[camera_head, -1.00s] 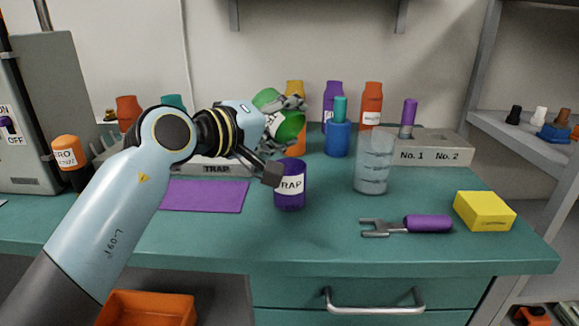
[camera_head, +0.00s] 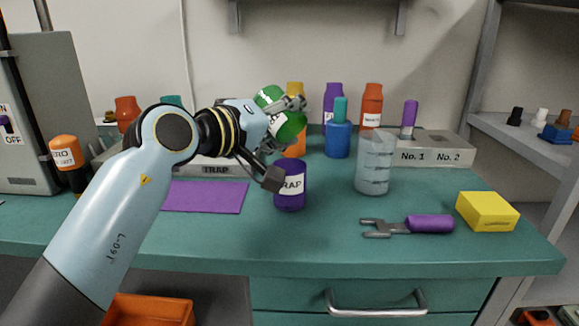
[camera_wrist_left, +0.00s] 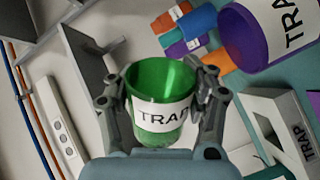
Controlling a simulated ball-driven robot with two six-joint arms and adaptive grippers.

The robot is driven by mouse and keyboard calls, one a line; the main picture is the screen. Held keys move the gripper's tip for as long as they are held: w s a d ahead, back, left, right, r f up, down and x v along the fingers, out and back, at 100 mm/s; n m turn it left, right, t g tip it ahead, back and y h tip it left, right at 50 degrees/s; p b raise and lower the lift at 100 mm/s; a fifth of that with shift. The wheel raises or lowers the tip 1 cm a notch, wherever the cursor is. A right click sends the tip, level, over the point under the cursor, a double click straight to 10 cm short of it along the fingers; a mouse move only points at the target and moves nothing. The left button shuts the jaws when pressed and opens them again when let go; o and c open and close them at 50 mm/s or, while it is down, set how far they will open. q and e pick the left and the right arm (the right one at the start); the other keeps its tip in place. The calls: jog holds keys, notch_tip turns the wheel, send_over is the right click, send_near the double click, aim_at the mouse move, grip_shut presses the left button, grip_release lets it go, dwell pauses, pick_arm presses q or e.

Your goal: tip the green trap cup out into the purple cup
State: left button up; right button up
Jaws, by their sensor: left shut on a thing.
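The green trap cup (camera_head: 286,128) is held tilted above the bench in the head view. My left gripper (camera_head: 292,104) is shut on it, partly covering it. In the left wrist view, the green cup (camera_wrist_left: 160,92) with its TRAP label sits between the fingers of the left gripper (camera_wrist_left: 162,88), its open mouth showing an empty-looking inside. The purple cup (camera_head: 290,190) with a TRAP label stands upright on the bench, just below the green cup. It also shows in the left wrist view (camera_wrist_left: 250,45) at the upper right. My right gripper is not in view.
A clear beaker (camera_head: 374,168), a purple-handled fork tool (camera_head: 428,224) and a yellow block (camera_head: 487,211) stand to the right. A purple mat (camera_head: 205,197) lies to the left. Several bottles (camera_head: 371,106) and a labelled grey rack (camera_head: 440,147) line the back.

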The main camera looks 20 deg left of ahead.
pick_arm(q)
jog(key=shift+s+d+m+b, duration=0.15)
jog(key=shift+d+m+b, duration=0.15)
jog(key=shift+m+b, duration=0.75)
dwell(0.8)
dwell(0.8)
